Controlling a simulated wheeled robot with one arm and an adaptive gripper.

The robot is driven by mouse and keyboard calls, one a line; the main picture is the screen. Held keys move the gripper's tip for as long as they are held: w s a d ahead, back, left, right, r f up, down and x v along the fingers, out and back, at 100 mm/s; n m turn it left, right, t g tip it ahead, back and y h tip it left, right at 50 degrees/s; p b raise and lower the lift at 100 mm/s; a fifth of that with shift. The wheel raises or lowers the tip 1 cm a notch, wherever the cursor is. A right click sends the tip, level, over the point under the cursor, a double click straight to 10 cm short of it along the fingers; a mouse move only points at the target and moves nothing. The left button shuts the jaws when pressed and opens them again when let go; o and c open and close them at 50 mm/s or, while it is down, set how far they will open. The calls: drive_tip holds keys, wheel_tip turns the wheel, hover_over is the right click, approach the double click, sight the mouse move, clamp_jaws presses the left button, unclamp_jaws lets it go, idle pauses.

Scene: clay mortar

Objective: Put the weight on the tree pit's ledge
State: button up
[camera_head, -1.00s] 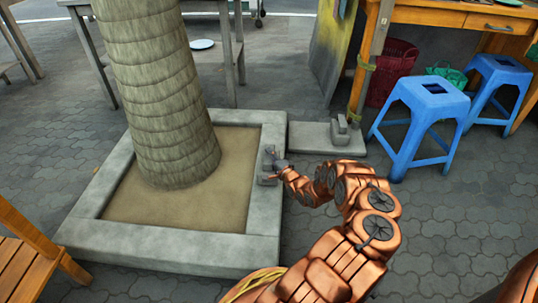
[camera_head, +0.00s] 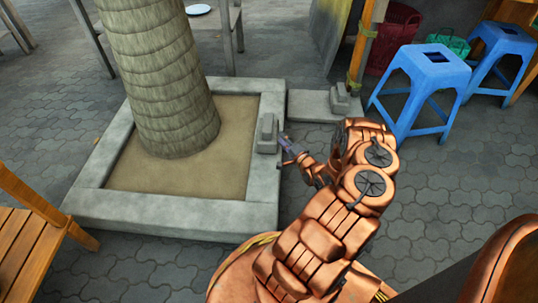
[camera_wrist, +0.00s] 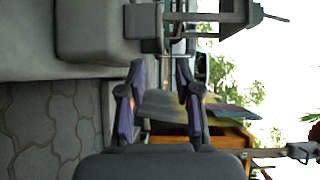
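A grey weight (camera_head: 267,134) with a raised top sits upright on the right ledge of the square concrete tree pit (camera_head: 262,190). In the wrist view the weight (camera_wrist: 143,21) shows sideways against the ledge (camera_wrist: 92,35). My gripper (camera_head: 286,146) is just right of the weight, apart from it. In the wrist view my gripper (camera_wrist: 160,72) has its two fingers spread with nothing between them.
A similar grey weight (camera_head: 341,97) stands on a low concrete slab (camera_head: 307,105) behind. Blue stools (camera_head: 430,75), a red basket (camera_head: 393,40) and a wooden post are at the right. A wooden chair (camera_head: 30,235) is at the left. Paving between is clear.

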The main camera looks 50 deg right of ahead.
wheel_tip(320, 180, up, 11)
drive_tip(key=w+d+n+g, duration=0.2)
drive_tip(key=n+g, duration=0.7)
drive_tip(key=g, duration=0.2)
drive_tip(key=s+a+r+n+g, duration=0.2)
drive_tip(key=s+a+r+g, duration=0.15)
drive_tip(key=a+r, duration=0.85)
drive_tip(key=s+a+r+n+g+y, duration=0.1)
drive_tip(key=s+a+r, duration=0.15)
drive_tip(key=a, duration=0.45)
drive_tip(key=s+a+r+n+g, duration=0.1)
drive_tip(key=s+a+r+n, duration=0.1)
drive_tip(key=s+a, duration=0.3)
drive_tip(key=s+a+r+n+g+y, duration=0.1)
drive_tip(key=s+a+r, duration=0.15)
drive_tip(key=a, duration=0.55)
drive_tip(key=s+a+r+n+g+y, duration=0.1)
drive_tip(key=s+a+r+n, duration=0.1)
drive_tip(key=s+a, duration=0.6)
drive_tip(key=s+a+r+n+g+y, duration=0.1)
drive_tip(key=s+a+r+n+g, duration=0.1)
drive_tip(key=s+a, duration=0.6)
drive_tip(key=shift+s+r+n+y, duration=0.4)
drive_tip(key=shift+s+r+n, duration=0.2)
drive_tip(key=shift+n, duration=0.4)
